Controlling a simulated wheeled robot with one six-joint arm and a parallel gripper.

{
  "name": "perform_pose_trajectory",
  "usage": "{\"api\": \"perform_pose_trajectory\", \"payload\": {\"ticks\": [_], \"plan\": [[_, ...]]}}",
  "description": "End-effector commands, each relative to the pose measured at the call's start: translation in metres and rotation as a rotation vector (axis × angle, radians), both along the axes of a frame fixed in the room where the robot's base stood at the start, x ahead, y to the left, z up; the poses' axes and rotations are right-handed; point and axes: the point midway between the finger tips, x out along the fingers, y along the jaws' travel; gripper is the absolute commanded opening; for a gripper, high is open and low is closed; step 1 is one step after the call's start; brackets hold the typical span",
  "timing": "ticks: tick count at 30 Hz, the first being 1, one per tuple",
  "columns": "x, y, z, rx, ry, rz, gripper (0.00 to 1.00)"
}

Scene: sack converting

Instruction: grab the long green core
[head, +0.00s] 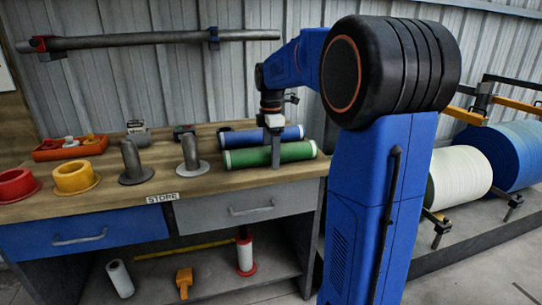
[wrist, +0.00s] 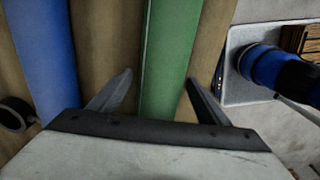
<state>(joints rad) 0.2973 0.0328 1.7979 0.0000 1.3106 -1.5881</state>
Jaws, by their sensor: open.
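The long green core (head: 245,157) lies on its side along the front right of the wooden workbench, with pale ends. My gripper (head: 276,164) points down over its middle. In the wrist view the green core (wrist: 170,50) runs between the two fingers of my gripper (wrist: 159,80), one finger on each side. The fingers are spread, with a gap to the core on both sides. A blue core (head: 240,138) lies parallel behind the green one; the blue core (wrist: 45,50) is outside the left finger in the wrist view. I cannot tell how low the fingertips reach.
The workbench (head: 110,190) also holds two grey spindles (head: 190,155), yellow (head: 75,177) and red (head: 15,185) flanged pieces, and an orange tray (head: 70,152). Large white (head: 458,178) and blue (head: 515,150) rolls stand at the right. Bare wood separates the two cores.

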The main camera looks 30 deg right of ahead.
Motion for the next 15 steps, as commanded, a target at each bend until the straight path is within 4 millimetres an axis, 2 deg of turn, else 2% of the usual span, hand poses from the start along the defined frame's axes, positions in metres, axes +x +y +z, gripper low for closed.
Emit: {"api": "perform_pose_trajectory", "payload": {"ticks": [5,12,15], "plan": [[0.0000,0.0000,0.0000,0.000,0.000,0.000,0.70],[0.0000,0.0000,0.0002,0.000,0.000,0.000,0.13],[0.0000,0.0000,0.0007,0.000,-0.001,0.000,0.13]]}}
